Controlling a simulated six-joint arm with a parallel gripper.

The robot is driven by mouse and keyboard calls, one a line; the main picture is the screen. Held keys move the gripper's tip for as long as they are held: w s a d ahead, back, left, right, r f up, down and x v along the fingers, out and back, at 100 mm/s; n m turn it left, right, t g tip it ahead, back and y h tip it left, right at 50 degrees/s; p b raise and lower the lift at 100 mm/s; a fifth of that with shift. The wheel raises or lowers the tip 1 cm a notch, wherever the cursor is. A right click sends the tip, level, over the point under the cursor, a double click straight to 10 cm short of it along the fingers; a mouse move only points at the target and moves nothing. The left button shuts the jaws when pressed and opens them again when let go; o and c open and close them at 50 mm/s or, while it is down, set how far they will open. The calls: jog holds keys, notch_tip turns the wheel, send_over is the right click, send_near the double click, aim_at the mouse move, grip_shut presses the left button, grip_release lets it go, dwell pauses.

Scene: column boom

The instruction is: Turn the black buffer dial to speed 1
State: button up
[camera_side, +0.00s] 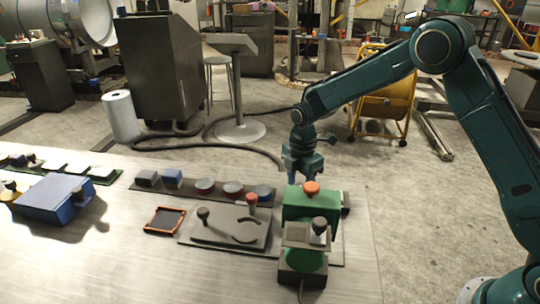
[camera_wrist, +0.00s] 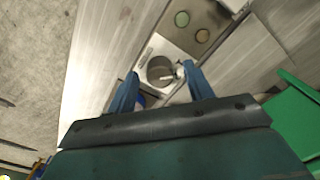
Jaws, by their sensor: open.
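In the wrist view a round dark dial (camera_wrist: 157,67) with a pale bar across its right side sits on a light square plate (camera_wrist: 150,46). It looks like the buffer dial, but I cannot read any speed marks. My gripper (camera_wrist: 160,70) is open, with one blue finger on each side of the dial and the gap between them empty. Contact cannot be told. In the side view my gripper (camera_side: 304,176) points down just behind the green box (camera_side: 297,207). The dial is not clearly visible there; the box hides the area below the fingers.
The green box carries an orange button (camera_side: 311,187), with a black knob (camera_side: 319,225) in front. To the left are a grey plate with levers (camera_side: 222,232), an orange-framed tray (camera_side: 148,220) and a blue box (camera_side: 55,199). The metal table (camera_side: 110,270) is bare at front left.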

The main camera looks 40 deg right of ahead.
notch_tip(320, 180, up, 14)
dwell(0.6)
dwell(0.4)
jog(key=s+d+r+m+t, duration=0.3)
jog(key=s+r+m, duration=0.7)
jog(key=s, duration=0.6)
jog(key=s+d+f+m+t, duration=0.1)
jog(key=s+m, duration=0.7)
jog(key=s, duration=0.9)
jog(key=shift+d+f+t, duration=0.15)
jog(key=shift+d+t, duration=0.45)
jog(key=shift+t, duration=0.2)
